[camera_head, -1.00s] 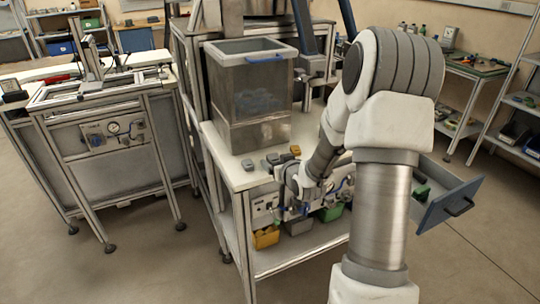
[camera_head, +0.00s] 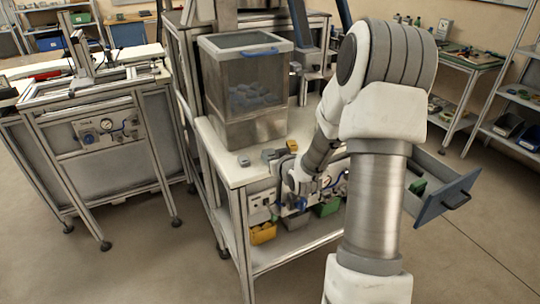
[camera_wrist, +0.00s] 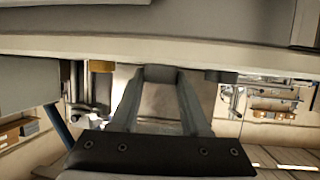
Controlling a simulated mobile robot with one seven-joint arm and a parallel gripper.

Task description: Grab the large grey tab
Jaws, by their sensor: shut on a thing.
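My gripper (camera_wrist: 160,84) shows in the wrist view with its two long grey fingers converging on a small dark grey piece (camera_wrist: 160,73), which looks like a grey tab. The fingers are shut on it, just below a pale horizontal edge. In the head view my gripper is at the front edge of the pale worktop (camera_head: 232,176), mostly hidden by my wrist. On that worktop lie a small grey tab (camera_head: 244,161), a larger grey tab (camera_head: 268,155) and an orange tab (camera_head: 291,145). I cannot tell the held piece's size against these.
A clear bin (camera_head: 247,92) with a blue handle and grey-blue pieces inside stands behind the tabs. An open drawer (camera_head: 447,198) with a blue front juts out right of my arm. Yellow (camera_head: 263,233) and green bins sit on the lower shelf. The floor at left front is clear.

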